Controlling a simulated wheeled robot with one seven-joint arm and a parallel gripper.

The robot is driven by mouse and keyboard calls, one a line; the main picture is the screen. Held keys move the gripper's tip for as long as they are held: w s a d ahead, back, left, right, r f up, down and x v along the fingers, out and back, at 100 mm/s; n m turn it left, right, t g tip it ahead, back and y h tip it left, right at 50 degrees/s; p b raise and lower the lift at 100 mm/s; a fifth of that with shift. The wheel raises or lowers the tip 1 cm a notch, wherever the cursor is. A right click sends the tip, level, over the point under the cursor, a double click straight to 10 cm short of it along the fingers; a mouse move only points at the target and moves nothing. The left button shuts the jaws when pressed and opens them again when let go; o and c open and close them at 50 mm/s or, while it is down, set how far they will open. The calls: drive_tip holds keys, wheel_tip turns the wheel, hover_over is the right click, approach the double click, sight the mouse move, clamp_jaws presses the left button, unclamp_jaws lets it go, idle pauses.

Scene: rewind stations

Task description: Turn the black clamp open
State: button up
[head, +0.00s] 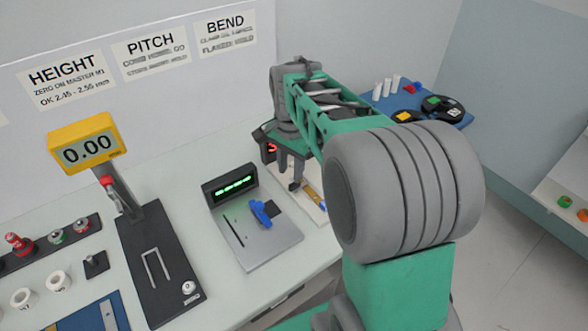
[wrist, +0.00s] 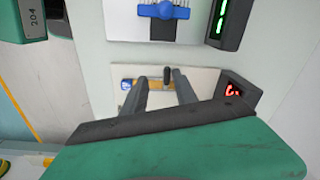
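My gripper (head: 290,178) hangs over the white plate of the station with the red display. It also shows in the wrist view (wrist: 158,77), with its two fingers apart and the plate visible between them. A small dark upright piece (wrist: 167,76), which looks like the black clamp, stands between the fingertips, close to the right finger. I cannot tell whether they touch. In the head view I cannot make out the clamp behind my fingers. The white plate (wrist: 208,80) carries a yellow-brown strip with a blue end (wrist: 127,85).
The neighbouring station has a blue clamp (head: 263,212) and a green display (head: 231,186). A yellow height gauge (head: 87,146) stands at left. A blue tray (head: 452,117) with spools is beyond my arm. The red display (wrist: 232,89) sits close to the right finger.

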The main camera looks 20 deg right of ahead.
drive_tip(key=w+d+m, duration=0.2)
drive_tip(key=m, duration=0.1)
drive_tip(key=shift+w+d+f, duration=0.15)
drive_tip(key=shift+w+d, duration=0.2)
drive_tip(key=shift+d, duration=0.05)
wheel_tip(320, 180, down, 8)
drive_tip(key=shift+r+p, duration=0.15)
drive_tip(key=shift+p, duration=0.3)
clamp_jaws()
